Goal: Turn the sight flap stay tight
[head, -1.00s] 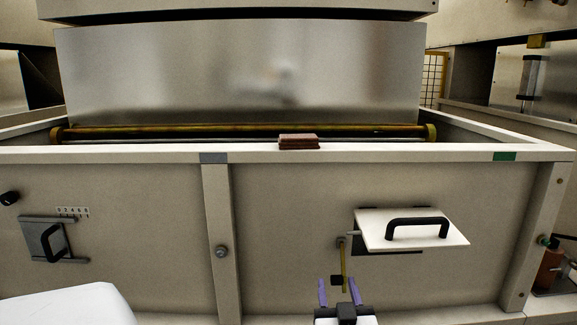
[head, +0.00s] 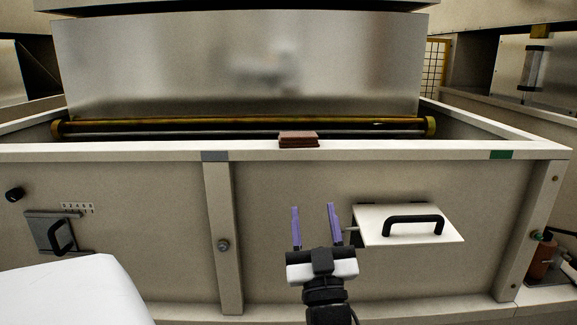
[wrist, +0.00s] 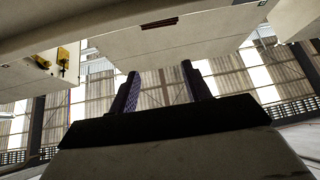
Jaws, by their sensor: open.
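The sight flap (head: 378,225) is a white plate with a black bar handle (head: 413,219), standing out from the hopper's front panel at the right. A small grey pin (head: 351,232) shows at its left edge. The stay, a thin yellow rod with a dark knob, is hidden behind my gripper in the head view. My gripper (head: 315,212) is open and empty, its two purple fingers pointing up just left of the flap. In the wrist view the fingers (wrist: 160,92) stand apart with nothing between them. A yellow fitting (wrist: 68,60) shows at the left there; I cannot tell what it is.
The pale hopper rim (head: 400,152) runs above, with a brown block (head: 298,139) on it. A post with a round bolt (head: 223,245) stands left of my gripper. A slide plate with a black handle (head: 58,236) is farther left. The panel between post and gripper is clear.

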